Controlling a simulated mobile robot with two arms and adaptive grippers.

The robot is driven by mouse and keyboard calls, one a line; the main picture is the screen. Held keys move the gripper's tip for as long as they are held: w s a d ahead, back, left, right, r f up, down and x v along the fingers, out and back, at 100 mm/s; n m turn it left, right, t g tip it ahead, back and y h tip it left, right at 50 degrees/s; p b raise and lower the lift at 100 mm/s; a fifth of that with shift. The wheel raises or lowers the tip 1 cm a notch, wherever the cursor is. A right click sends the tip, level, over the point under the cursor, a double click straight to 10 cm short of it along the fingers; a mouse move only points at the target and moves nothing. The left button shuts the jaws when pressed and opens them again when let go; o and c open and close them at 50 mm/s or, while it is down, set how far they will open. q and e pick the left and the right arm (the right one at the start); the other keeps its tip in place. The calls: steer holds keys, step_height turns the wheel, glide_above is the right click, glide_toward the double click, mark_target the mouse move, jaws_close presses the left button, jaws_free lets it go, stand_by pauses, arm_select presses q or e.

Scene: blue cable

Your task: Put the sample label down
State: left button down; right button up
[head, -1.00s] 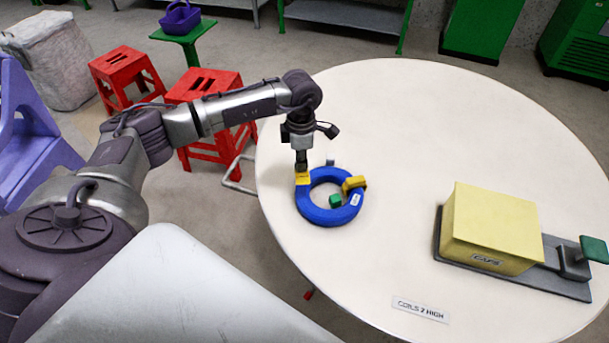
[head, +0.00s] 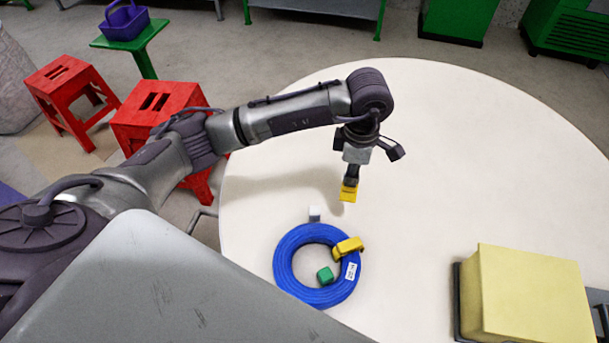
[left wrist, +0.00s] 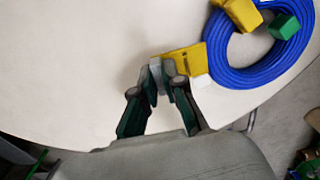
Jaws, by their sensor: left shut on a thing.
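My left gripper (head: 350,180) is shut on a small yellow piece, the sample label (head: 348,194). It holds the label above the white table, beyond the blue cable coil (head: 285,258). In the left wrist view the fingertips (left wrist: 165,78) pinch the yellow label (left wrist: 196,62), which carries a dark mark; the blue coil (left wrist: 262,72) lies behind it to the right. The coil lies flat with a yellow clip (head: 348,246) across its ring and a white tag (head: 351,271) on its right side. My right gripper is not in view.
A small white block (head: 314,213) stands just beyond the coil. A pale yellow box (head: 525,300) is at the lower right. The round table (head: 470,150) is clear between the gripper and the box.

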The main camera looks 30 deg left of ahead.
arm_select(q)
steer(key=shift+w+d, duration=0.1)
steer(key=shift+d, duration=0.05)
steer(key=shift+a, duration=0.2)
steer(key=p, duration=0.3)
glide_above(307, 186)
steer(key=f, duration=0.6)
steer(key=shift+d+f, duration=0.2)
steer(key=shift+a+f, duration=0.15)
steer(key=shift+f, duration=0.05)
step_height(307, 186, down, 3)
steer(key=shift+f, duration=0.5)
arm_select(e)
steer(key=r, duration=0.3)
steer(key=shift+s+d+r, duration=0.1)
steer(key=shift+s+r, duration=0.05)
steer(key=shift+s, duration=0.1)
